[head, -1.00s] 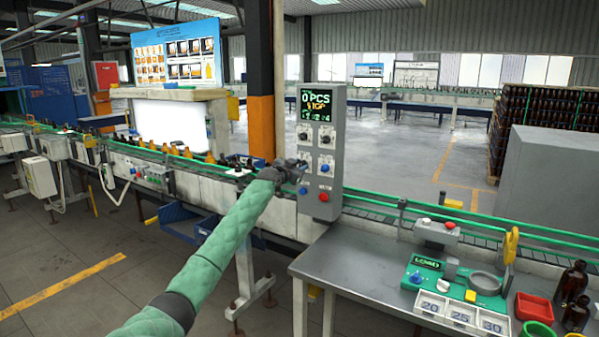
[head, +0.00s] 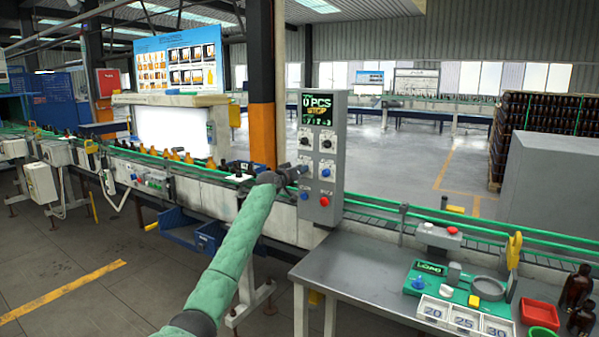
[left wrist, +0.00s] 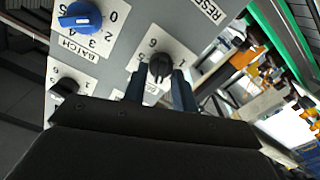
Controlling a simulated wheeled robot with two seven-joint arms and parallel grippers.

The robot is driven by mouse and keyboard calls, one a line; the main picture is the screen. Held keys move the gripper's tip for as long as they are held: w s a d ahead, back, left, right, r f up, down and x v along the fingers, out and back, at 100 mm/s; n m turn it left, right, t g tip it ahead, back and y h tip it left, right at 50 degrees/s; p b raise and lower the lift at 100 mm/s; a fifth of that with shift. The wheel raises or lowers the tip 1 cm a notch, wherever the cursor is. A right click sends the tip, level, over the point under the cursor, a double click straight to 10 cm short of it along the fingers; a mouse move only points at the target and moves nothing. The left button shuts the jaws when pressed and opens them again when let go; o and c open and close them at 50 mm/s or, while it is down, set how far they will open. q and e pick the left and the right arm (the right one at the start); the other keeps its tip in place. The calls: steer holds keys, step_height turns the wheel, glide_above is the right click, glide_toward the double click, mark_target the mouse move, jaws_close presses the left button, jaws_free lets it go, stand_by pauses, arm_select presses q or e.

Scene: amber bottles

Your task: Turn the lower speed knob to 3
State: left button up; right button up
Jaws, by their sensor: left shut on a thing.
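The grey control panel (head: 331,205) stands upright, its screen (head: 318,111) reading 0 PCS above a dimmer STOP line. My left gripper (head: 301,168) is at the panel's lower left knob. In the left wrist view its two fingers (left wrist: 160,88) sit either side of a black knob (left wrist: 160,66) and are shut on it. The figures 5, 6 and 1 show around this knob; the fingers hide the rest of the dial, and I cannot read its setting. A blue knob (left wrist: 80,17) marked BATCH and another black knob (left wrist: 66,87) are beside it. My right gripper is out of view.
A blue button (head: 304,195) and a red button (head: 324,201) are low on the panel. The conveyor (head: 385,218) runs behind it. A metal table (head: 350,270) at the right holds a green device (head: 432,288), a red bin (head: 538,312) and dark bottles (head: 579,288).

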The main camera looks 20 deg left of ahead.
arm_select(q)
steer(key=shift+f+n, duration=0.15)
steer(key=shift+n, duration=0.15)
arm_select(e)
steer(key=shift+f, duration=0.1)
arm_select(q)
steer(key=o, duration=0.9)
steer(key=shift+o, duration=0.2)
steer(key=s+a+b, duration=0.1)
steer(key=s+b, duration=0.1)
steer(key=s, duration=0.5)
steer(key=shift+s+b, duration=0.3)
steer(key=shift+s, duration=0.05)
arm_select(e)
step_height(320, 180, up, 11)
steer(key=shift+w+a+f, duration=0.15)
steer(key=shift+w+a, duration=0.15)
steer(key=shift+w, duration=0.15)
